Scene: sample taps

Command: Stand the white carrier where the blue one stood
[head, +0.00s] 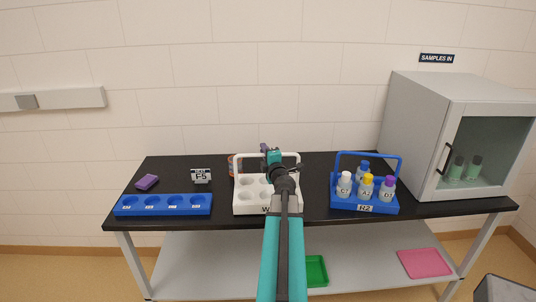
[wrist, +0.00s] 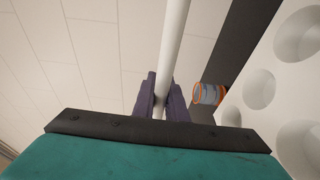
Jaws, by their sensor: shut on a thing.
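The white carrier (head: 245,208) stands at the middle of the black table, with empty round holes in its top and a white handle above. My gripper (head: 268,150) is at the top of that handle. In the wrist view my gripper (wrist: 160,98) is shut on the white handle bar (wrist: 173,40). The carrier's holed top (wrist: 290,85) shows at the right there. The blue carrier (head: 364,208) labelled R2 stands to the right, holding several capped bottles (head: 366,186). My arm hides part of the white carrier and its label.
A blue rack (head: 163,205) with several holes, a purple sponge (head: 147,182) and an F5 sign (head: 202,176) are on the left. An orange-rimmed can (wrist: 209,94) stands behind the white carrier. A grey cabinet (head: 425,130) stands at the right. Trays lie on the lower shelf.

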